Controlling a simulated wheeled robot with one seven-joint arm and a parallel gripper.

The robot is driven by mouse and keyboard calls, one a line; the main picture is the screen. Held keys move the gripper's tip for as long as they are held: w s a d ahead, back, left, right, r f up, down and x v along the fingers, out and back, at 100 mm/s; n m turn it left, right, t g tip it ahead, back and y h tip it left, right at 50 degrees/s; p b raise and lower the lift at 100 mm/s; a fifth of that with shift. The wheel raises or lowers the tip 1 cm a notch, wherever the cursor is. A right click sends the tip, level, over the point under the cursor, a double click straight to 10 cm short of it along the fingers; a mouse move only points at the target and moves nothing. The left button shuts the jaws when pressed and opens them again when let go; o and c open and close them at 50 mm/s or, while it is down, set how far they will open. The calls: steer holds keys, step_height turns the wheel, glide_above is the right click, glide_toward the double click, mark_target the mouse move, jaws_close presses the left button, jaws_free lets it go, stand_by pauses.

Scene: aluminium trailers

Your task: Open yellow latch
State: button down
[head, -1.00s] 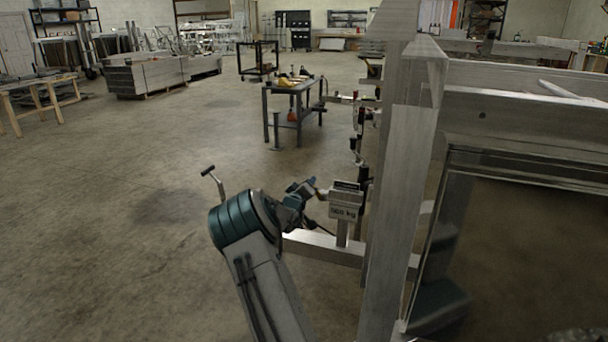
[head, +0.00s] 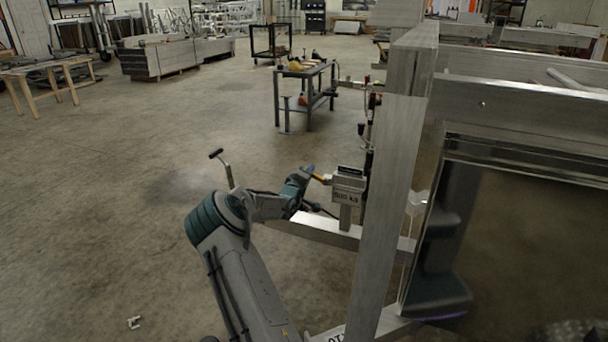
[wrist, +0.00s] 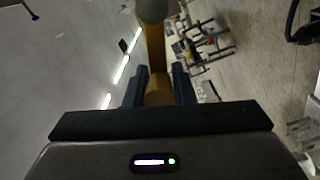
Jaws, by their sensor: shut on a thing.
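The yellow latch (head: 321,179) is a small handle at the left side of a grey metal box on the trailer's aluminium arm. In the wrist view the yellow latch (wrist: 156,55) is a long bar with a dark grey round end at the top. My gripper (wrist: 158,90) has its two dark blue fingers on either side of the bar, shut on it. In the head view my gripper (head: 310,174) is small, at the latch's left end. The contact faces of the fingers are hidden.
The grey box (head: 347,188) stands on a horizontal aluminium beam (head: 325,231). A tall aluminium post (head: 393,190) rises close to its right. A T-handled rod (head: 225,172) is behind my arm. A tool table (head: 305,95) stands farther back. Open floor lies to the left.

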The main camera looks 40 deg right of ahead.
steer(key=c, duration=1.2)
jaws_free()
steer(key=shift+c, duration=0.2)
steer(key=shift+a, duration=0.1)
steer(key=p+v, duration=0.1)
steer(key=v, duration=1.2)
steer(key=shift+a+p, duration=0.3)
steer(key=shift+p, duration=0.05)
steer(key=shift+s, duration=0.15)
